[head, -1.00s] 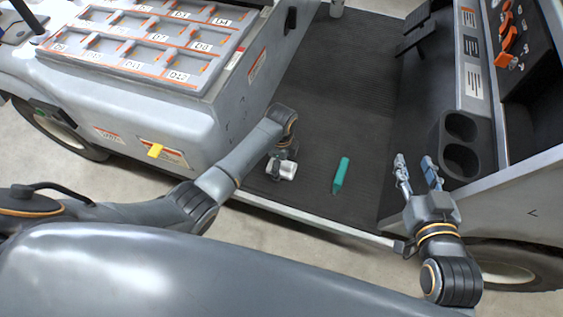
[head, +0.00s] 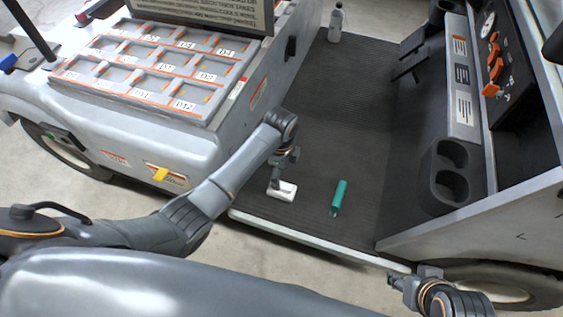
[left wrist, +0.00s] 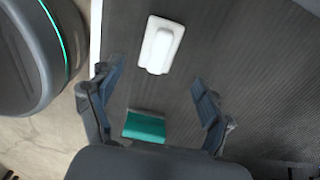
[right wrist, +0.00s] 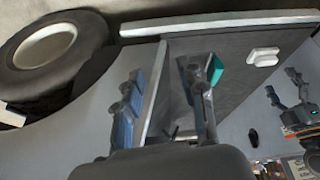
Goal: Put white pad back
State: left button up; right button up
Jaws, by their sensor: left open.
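The white pad (head: 283,191) lies on the dark ribbed cart floor near its front edge. In the left wrist view the pad (left wrist: 160,45) is a white block with a raised middle, beyond my fingertips and not between them. My left gripper (head: 277,180) is open and empty, close to the pad. In the right wrist view the pad (right wrist: 263,57) stands apart from my left gripper (right wrist: 290,92). My right gripper (head: 398,281) is low at the cart's front edge, with its fingers (right wrist: 162,85) apart and nothing held between them.
A teal block (head: 338,197) lies on the floor to the right of the pad. A bottle (head: 336,22) stands at the back. A cup holder (head: 447,175) and control panel are on the right, a numbered tray (head: 150,65) on the left.

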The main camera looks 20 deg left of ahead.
aim_at(282, 184)
pick_arm(q)
jog(key=shift+r+p, duration=0.55)
jog(key=shift+r, duration=1.15)
pick_arm(e)
jog(key=shift+s+d+r+g, duration=0.15)
jog(key=shift+s+r+g, duration=0.1)
jog(key=shift+s, duration=0.2)
jog(key=shift+s+d+r+g, duration=0.1)
jog(key=shift+s+g, duration=0.15)
jog(key=shift+s, duration=0.2)
pick_arm(q)
jog(key=s+n+t+h, duration=0.1)
jog(key=s+n+t, duration=0.1)
jog(key=s+n, duration=0.8)
jog(key=s+a+r+n, duration=0.2)
jog(key=s+r+n, duration=0.1)
jog(key=s, duration=0.4)
jog(key=s+a+r+n+t, duration=0.1)
jog(key=s+a+r+n, duration=0.2)
jog(key=s, duration=0.5)
jog(key=shift+a+r+t+y, duration=0.3)
jog(key=shift+r+y, duration=0.1)
jog(key=shift+r, duration=0.3)
